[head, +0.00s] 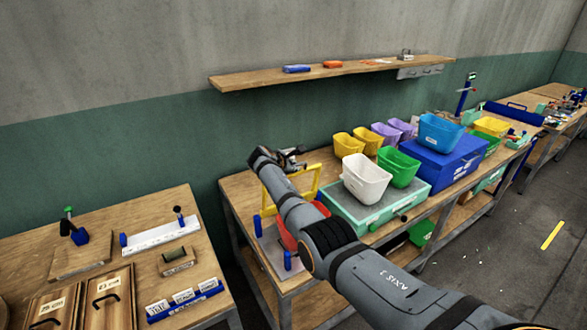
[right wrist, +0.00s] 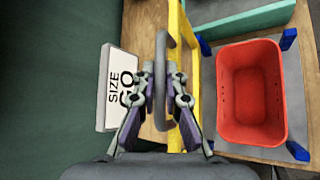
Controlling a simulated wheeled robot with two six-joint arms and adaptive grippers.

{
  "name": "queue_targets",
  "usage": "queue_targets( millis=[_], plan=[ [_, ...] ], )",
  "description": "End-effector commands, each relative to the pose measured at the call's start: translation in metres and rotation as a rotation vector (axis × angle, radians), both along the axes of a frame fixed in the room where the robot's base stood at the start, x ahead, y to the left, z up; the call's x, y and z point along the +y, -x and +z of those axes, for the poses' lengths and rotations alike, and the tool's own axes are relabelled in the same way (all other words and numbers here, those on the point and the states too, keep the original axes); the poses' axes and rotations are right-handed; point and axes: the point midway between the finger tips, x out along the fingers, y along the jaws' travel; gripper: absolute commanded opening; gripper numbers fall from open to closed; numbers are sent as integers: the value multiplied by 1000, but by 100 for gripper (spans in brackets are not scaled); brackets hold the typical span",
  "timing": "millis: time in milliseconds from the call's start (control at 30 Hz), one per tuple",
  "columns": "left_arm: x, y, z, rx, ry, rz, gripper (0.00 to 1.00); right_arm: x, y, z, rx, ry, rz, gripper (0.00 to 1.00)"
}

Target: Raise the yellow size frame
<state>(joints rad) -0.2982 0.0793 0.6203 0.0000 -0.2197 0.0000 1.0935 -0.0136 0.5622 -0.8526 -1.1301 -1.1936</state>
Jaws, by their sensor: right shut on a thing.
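The yellow size frame (head: 303,183) stands upright near the left end of the long workbench, partly hidden by my right arm. In the right wrist view the yellow frame (right wrist: 177,45) runs beside a grey loop handle (right wrist: 160,60). My right gripper (head: 292,155) is at the frame's top; in the right wrist view its fingers (right wrist: 164,82) are closed around the grey handle. A white sign (right wrist: 117,88) reading "SIZE 60" is beside it. My left gripper is not in view.
A red bin (right wrist: 250,95) sits between blue corner posts (right wrist: 288,39) beside the frame. White (head: 366,180) and green (head: 397,168) bins stand right of my arm. A wall shelf (head: 330,74) hangs above. Another table (head: 110,225) is at the left.

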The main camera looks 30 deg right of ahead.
Motion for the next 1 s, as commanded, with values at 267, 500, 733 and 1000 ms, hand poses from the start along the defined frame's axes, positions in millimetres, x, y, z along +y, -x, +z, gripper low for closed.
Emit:
queue_targets(
  millis=[267, 500, 733, 1000],
  plan=[
    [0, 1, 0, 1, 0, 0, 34, 0, -1, 2, -4, -1, 2, 0],
    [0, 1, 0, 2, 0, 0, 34, 1, -1, 2, -4, 0, 2, 19],
    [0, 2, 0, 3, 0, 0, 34, 0, -1, 1, -3, -1, 1, 34],
    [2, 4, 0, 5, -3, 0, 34, 4, 1, 3, -3, 0, 2, 34]
  ],
)
